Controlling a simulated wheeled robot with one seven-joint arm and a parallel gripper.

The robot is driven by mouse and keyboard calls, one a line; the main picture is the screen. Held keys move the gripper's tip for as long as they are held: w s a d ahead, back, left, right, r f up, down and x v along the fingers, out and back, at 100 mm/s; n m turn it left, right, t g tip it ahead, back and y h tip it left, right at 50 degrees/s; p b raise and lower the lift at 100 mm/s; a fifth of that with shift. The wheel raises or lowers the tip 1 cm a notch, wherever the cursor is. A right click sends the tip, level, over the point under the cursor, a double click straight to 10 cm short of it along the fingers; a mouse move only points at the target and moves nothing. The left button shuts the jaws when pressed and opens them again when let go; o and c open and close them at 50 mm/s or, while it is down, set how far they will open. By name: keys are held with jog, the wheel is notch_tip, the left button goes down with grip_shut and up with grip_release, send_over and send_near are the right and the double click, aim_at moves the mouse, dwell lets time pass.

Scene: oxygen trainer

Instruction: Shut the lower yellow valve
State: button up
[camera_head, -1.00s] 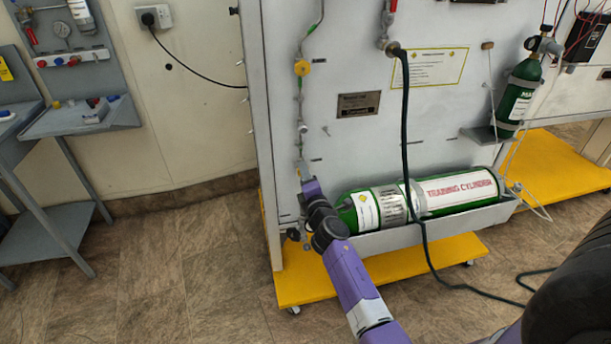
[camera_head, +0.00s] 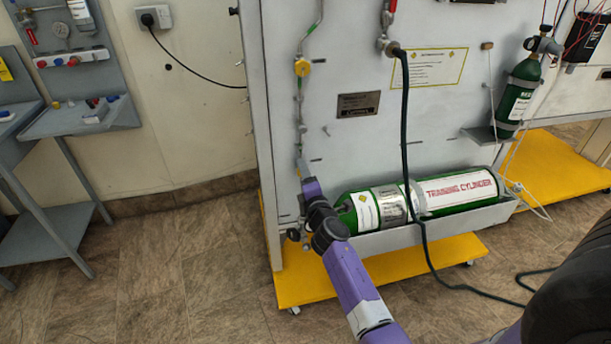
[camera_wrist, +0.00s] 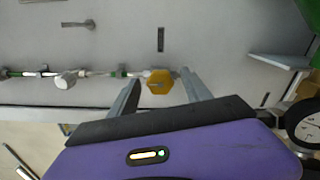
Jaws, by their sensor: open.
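The lower yellow valve (camera_wrist: 161,82) is a faceted yellow knob on a thin pipe line, seen in the wrist view between the two grey fingers of my gripper (camera_wrist: 160,77). The fingers are open, one on each side of the knob; I cannot tell whether either touches it. In the head view my gripper (camera_head: 301,168) is at the lower end of the vertical pipe on the panel, and the lower valve is hidden or too small to make out. Another yellow valve (camera_head: 302,67) sits higher on the same pipe.
A green training cylinder (camera_head: 450,192) lies in a tray right of my arm. A dark hose (camera_head: 405,130) hangs down the panel (camera_head: 350,150). A yellow base (camera_head: 440,258) is below. In the wrist view, a white round fitting (camera_wrist: 66,80) is on the pipe left of the knob.

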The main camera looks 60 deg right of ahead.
jog(key=v, duration=0.7)
jog(key=shift+s+a, duration=0.2)
jog(key=shift+s, duration=0.05)
dwell(0.4)
